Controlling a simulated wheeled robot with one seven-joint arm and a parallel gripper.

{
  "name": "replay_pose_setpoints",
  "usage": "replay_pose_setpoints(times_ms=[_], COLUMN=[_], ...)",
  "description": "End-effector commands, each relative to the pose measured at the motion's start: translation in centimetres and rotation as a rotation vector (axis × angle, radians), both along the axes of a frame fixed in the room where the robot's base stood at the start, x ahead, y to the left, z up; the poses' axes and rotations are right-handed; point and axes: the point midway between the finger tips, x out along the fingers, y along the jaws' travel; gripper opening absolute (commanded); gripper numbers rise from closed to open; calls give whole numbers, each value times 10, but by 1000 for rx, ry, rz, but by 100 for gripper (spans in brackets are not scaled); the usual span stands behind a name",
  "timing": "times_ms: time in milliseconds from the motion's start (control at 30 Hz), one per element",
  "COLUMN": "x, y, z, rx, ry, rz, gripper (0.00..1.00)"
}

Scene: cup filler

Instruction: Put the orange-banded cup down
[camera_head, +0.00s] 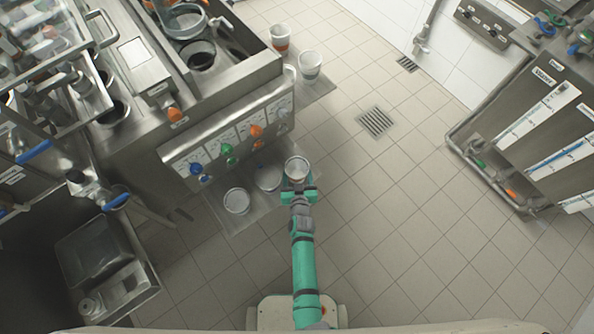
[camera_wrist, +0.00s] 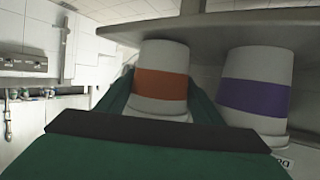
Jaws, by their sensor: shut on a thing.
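My gripper (camera_head: 297,186) is closed around a white cup with an orange band (camera_wrist: 160,85), which shows between the green fingers in the wrist view. In the head view the held cup (camera_head: 297,168) is seen from above, at the right end of the grey plate (camera_head: 225,217) below the knob panel. I cannot tell whether its base touches the plate. A cup with a purple band (camera_wrist: 255,93) stands close beside it in the wrist view, with a narrow gap.
Two pale cups (camera_head: 236,201) and (camera_head: 268,178) stand on the plate left of the held cup. Two more cups (camera_head: 280,38) and (camera_head: 309,67) stand beyond the machine (camera_head: 230,135). The tiled floor (camera_head: 400,210) to the right is clear apart from a drain (camera_head: 375,121).

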Motion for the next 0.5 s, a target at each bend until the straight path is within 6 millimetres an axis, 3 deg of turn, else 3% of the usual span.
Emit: replay_pose_setpoints(times_ms=[133,167,233,500], x=[0,0,0,0], y=[0,0,0,0], z=[-3,-3,-3,-3], rx=[-1,-1,-1,0], ry=[1,1,1,1], rz=[1,1,0,0], gripper=[40,65,79,79])
